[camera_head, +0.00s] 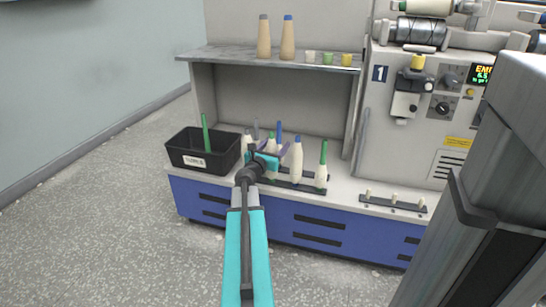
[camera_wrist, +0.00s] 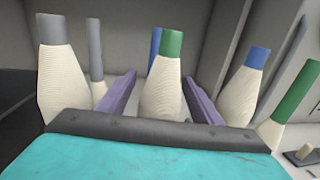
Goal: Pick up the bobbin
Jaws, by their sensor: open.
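My gripper (camera_head: 273,150) is open over the row of bobbins on the blue machine's white ledge. In the wrist view its two purple fingers (camera_wrist: 159,82) stand either side of a cream bobbin with a green top (camera_wrist: 162,95). I cannot tell whether they touch it. This bobbin's lower part is hidden by the gripper body. To the right stand a blue-topped bobbin (camera_head: 296,160) and a green-topped bobbin (camera_head: 321,172). To the left in the wrist view is a grey-topped bobbin (camera_wrist: 62,70). A thinner grey-topped one (camera_wrist: 97,62) and a blue top (camera_wrist: 154,50) show behind.
A black bin (camera_head: 190,158) with a green tube (camera_head: 205,131) stands left of the bobbins. A shelf (camera_head: 225,54) above carries two brown cones and small cups. A peg rail (camera_head: 392,204) and control panel are at right. The floor in front is clear.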

